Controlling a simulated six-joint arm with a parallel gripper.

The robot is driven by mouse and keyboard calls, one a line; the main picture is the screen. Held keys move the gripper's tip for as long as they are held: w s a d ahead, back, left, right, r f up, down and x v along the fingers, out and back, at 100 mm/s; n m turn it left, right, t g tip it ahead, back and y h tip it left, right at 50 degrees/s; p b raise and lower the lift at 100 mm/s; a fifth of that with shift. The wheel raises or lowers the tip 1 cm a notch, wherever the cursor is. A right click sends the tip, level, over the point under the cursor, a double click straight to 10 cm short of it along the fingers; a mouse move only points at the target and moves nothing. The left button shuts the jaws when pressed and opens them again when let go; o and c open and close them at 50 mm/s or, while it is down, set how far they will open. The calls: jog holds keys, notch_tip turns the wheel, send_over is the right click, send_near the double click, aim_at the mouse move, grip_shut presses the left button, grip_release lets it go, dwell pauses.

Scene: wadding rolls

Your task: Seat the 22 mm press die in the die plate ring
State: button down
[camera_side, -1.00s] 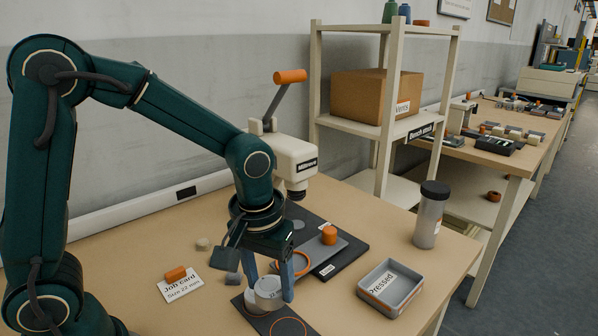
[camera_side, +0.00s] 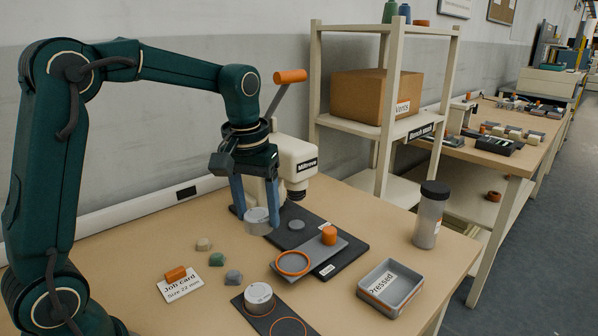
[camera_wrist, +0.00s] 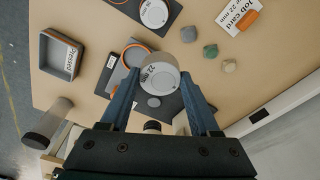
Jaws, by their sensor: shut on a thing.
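My gripper (camera_side: 258,218) is shut on a silver round die (camera_side: 257,226), marked 22 mm in the wrist view (camera_wrist: 160,76). The die is held roughly upright, apparently in the air by the press's black base. The orange-rimmed die plate ring (camera_side: 293,263) lies on the grey slide plate, right of and nearer the camera than the die. Nothing sits in it. In the wrist view the held die partly hides the ring (camera_wrist: 126,50). The press (camera_side: 296,160), cream with an orange-handled lever, stands behind my gripper.
A dark rack (camera_side: 272,318) holds another silver die (camera_side: 259,297) beside an empty orange-ringed place. An orange knob (camera_side: 329,235) stands on the slide plate.

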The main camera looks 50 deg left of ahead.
jog(key=shift+w+d+f, duration=0.4)
jog(key=shift+w+f, duration=0.55)
jog(key=shift+f, duration=0.4)
jog(key=shift+w+d+f, duration=0.4)
jog(key=shift+w+f, duration=0.5)
jog(key=shift+f, duration=0.45)
jog(key=shift+w+d+f, duration=0.4)
jog(key=shift+w+f, duration=0.55)
jog(key=shift+f, duration=0.4)
jog(key=shift+f, duration=0.9)
jog(key=shift+c, duration=0.2)
grip_release()
jog(key=shift+o, duration=0.2)
notch_tip(320, 180, up, 8)
